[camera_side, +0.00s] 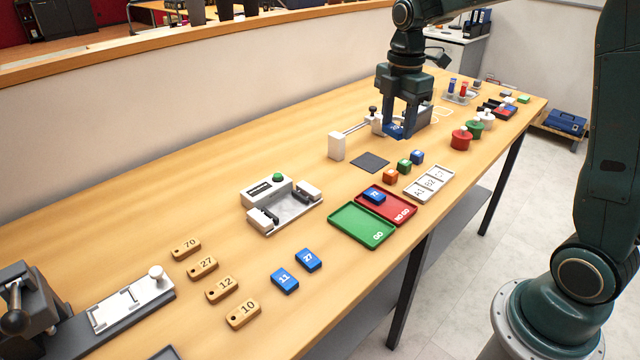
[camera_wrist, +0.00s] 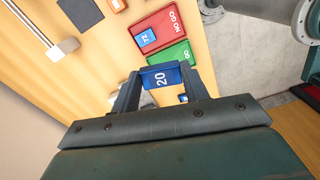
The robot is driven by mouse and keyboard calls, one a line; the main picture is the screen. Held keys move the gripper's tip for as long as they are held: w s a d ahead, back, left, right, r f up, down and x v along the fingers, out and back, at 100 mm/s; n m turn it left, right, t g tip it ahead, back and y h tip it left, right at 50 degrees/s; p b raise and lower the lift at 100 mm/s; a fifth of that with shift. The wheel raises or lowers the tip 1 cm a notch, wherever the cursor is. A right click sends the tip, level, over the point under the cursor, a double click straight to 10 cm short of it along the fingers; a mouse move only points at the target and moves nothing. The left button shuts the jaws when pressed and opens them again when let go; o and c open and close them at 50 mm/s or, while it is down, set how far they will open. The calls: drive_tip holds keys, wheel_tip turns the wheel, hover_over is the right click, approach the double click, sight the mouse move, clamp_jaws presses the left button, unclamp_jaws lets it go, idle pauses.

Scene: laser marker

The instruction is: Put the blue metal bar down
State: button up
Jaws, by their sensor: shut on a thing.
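My gripper (camera_side: 399,127) is shut on a blue metal bar (camera_side: 393,131), holding it above the table near the fixture with the rod. In the wrist view the held bar (camera_wrist: 161,77) shows the number 20 between the two fingers. Two other blue bars lie on the table, one marked 11 (camera_side: 284,281) and one marked 27 (camera_side: 308,260). Another blue bar marked 72 (camera_side: 374,195) lies in the red NO GO tray (camera_side: 402,211). The green GO tray (camera_side: 362,226) beside it is empty in the side view.
A dark square pad (camera_side: 370,161) lies below and left of my gripper, near a white block with a rod (camera_side: 337,146). Small coloured cubes (camera_side: 404,166) and a white marked rack (camera_side: 429,183) stand nearby. Red (camera_side: 461,139) and green pots are to the right. A gauge fixture (camera_side: 281,205) and wooden tags lie left.

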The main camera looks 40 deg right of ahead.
drive_tip(key=shift+s+d+r+n, duration=0.4)
drive_tip(key=shift+r+n, duration=0.15)
drive_tip(key=shift+n, duration=0.1)
drive_tip(key=shift+s+d+r+n, duration=0.25)
drive_tip(key=shift+s+r+n, duration=0.1)
drive_tip(key=shift+r+n, duration=0.25)
drive_tip(key=shift+f, duration=0.2)
wheel_tip(320, 180, down, 20)
drive_tip(key=shift+r, duration=0.1)
drive_tip(key=shift+f, duration=0.65)
idle(0.4)
drive_tip(key=o, duration=1.1)
drive_tip(key=shift+c, duration=0.2)
drive_tip(key=shift+w+r, duration=0.1)
drive_tip(key=shift+r, duration=0.75)
wheel_tip(320, 180, up, 12)
drive_tip(key=shift+f, duration=0.15)
